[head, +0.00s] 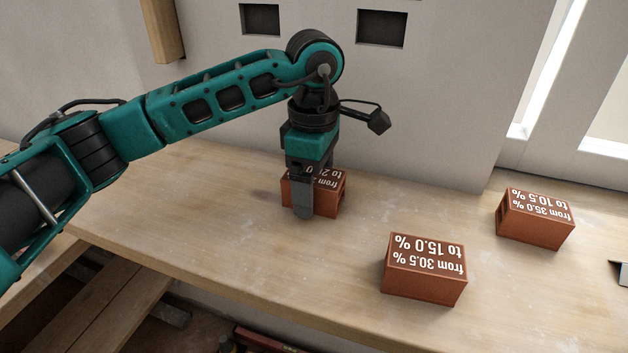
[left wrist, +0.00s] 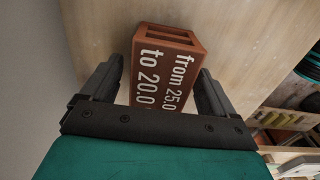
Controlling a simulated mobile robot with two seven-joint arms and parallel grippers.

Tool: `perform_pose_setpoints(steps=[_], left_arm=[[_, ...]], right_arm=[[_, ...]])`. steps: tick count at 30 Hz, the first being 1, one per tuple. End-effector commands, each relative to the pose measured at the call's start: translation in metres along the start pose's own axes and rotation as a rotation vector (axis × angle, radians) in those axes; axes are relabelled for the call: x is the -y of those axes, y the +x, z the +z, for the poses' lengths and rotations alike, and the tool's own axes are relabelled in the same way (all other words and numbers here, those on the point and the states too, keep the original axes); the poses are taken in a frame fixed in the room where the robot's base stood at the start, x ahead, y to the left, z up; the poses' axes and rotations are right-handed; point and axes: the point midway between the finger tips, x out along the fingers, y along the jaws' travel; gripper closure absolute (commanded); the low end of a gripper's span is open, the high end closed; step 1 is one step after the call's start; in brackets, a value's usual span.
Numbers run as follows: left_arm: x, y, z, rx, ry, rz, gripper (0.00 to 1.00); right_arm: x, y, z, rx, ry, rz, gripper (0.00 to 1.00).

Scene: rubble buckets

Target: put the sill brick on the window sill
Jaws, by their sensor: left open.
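Three red-brown bricks with white printing lie on the wooden bench; which one is the sill brick I cannot tell. My left gripper (head: 304,212) points down at the leftmost brick (head: 329,199) and partly hides it. In the left wrist view this brick, marked "from 25.0 to 20.0" (left wrist: 168,72), lies between the open fingers of the left gripper (left wrist: 161,75). A brick marked "30.5 % to 15.0 %" (head: 424,270) is nearer the bench front. A brick marked "35.0 % to 10.5 %" (head: 536,219) lies at the right. My right gripper is out of view.
A window with a pale ledge (head: 580,148) is at the upper right, behind the bench (head: 230,235). A grey wall with two dark recesses (head: 382,28) stands behind. The bench is clear to the left. A small grey object (head: 620,269) shows at the right edge, unclear.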

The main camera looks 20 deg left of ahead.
Motion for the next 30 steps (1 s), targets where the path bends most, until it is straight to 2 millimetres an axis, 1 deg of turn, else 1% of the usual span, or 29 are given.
perform_pose_setpoints(steps=[5, 8, 9, 11, 18, 21, 25, 27, 30], left_arm=[[0.000, -0.001, 0.000, 0.000, 0.000, 0.000, 0.12], [0.000, -0.006, 0.000, 0.000, 0.000, 0.000, 0.12], [-0.001, -0.009, 0.000, 0.000, 0.000, 0.003, 0.12], [-0.001, -0.019, 0.000, 0.002, -0.001, 0.004, 0.12], [-0.001, -0.071, 0.000, 0.001, -0.001, 0.005, 0.12], [-0.001, -0.091, 0.000, 0.001, -0.001, 0.003, 0.12], [-0.001, -0.111, 0.000, 0.000, -0.001, 0.002, 0.12], [-0.001, -0.117, 0.000, 0.000, -0.001, 0.002, 0.12], [0.000, -0.122, 0.000, 0.001, 0.000, 0.000, 0.12]], right_arm=[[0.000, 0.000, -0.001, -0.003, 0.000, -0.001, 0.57], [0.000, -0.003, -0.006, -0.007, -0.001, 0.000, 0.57], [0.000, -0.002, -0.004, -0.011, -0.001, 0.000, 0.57], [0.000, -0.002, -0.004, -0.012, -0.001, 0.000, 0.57], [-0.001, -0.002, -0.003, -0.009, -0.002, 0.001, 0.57], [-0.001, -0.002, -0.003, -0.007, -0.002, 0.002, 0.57], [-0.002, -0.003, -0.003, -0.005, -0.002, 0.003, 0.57], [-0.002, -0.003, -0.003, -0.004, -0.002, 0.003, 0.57], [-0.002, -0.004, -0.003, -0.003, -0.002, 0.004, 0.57]])
